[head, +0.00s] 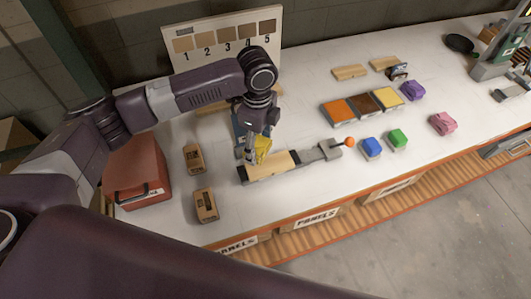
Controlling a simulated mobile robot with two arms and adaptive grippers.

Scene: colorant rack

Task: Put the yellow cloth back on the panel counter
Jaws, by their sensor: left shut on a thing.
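The yellow cloth (263,148) is a small, bright yellow patch at my left gripper (252,155). The gripper points down and is shut on the cloth, close above the left end of a light wooden panel. Whether the cloth touches the panel cannot be told. The panel counter (298,232) is the long white-topped bench with an orange front edge and boxes marked PANELS below. My right gripper is not in view.
The wooden panel (277,164) lies beside a grey tool with an orange knob (348,142). A red toolbox (137,180) and two small cartons (205,205) stand left. A numbered sample board (226,39) stands behind.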

